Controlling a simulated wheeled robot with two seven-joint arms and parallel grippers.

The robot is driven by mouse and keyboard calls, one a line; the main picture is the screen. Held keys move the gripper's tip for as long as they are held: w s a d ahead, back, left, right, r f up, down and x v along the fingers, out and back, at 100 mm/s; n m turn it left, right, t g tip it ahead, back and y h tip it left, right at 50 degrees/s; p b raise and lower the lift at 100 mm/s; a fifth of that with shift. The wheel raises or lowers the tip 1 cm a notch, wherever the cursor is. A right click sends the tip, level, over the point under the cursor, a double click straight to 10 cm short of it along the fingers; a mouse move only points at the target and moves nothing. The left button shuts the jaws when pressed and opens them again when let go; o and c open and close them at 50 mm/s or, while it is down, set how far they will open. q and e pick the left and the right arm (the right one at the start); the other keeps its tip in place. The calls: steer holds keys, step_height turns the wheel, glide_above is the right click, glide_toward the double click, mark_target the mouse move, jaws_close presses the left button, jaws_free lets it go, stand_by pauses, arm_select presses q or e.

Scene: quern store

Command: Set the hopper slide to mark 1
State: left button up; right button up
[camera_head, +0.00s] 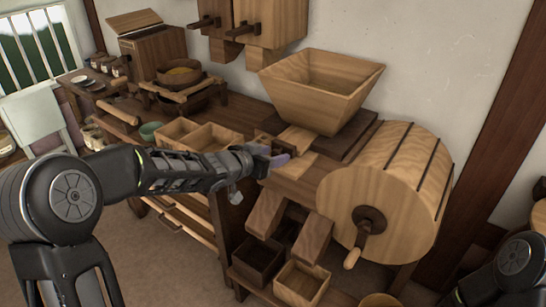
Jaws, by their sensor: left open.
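The wooden hopper (322,97), a wide tapered box, stands on the winnowing machine near the wall. A small pale wooden piece (297,138), which looks like the hopper slide, sticks out below the hopper's front left. Its marks are too small to read, so I cannot tell its setting. My left gripper (276,159) reaches in from the left, open, just in front of this piece. Whether it touches the piece I cannot tell. My right arm shows at the lower right edge, but its gripper is out of view.
A round wooden drum (388,190) with a crank handle (352,258) is on the right. Two chutes stand above small bins (302,284) below. A divided wooden tray (215,137) lies left of my gripper. A sieve (179,74) and wall boxes (270,22) are behind.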

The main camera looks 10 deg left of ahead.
arm_select(q)
steer(key=shift+w+f, duration=0.1)
steer(key=shift+w, duration=0.15)
jaws_close()
stand_by(0.4)
stand_by(0.9)
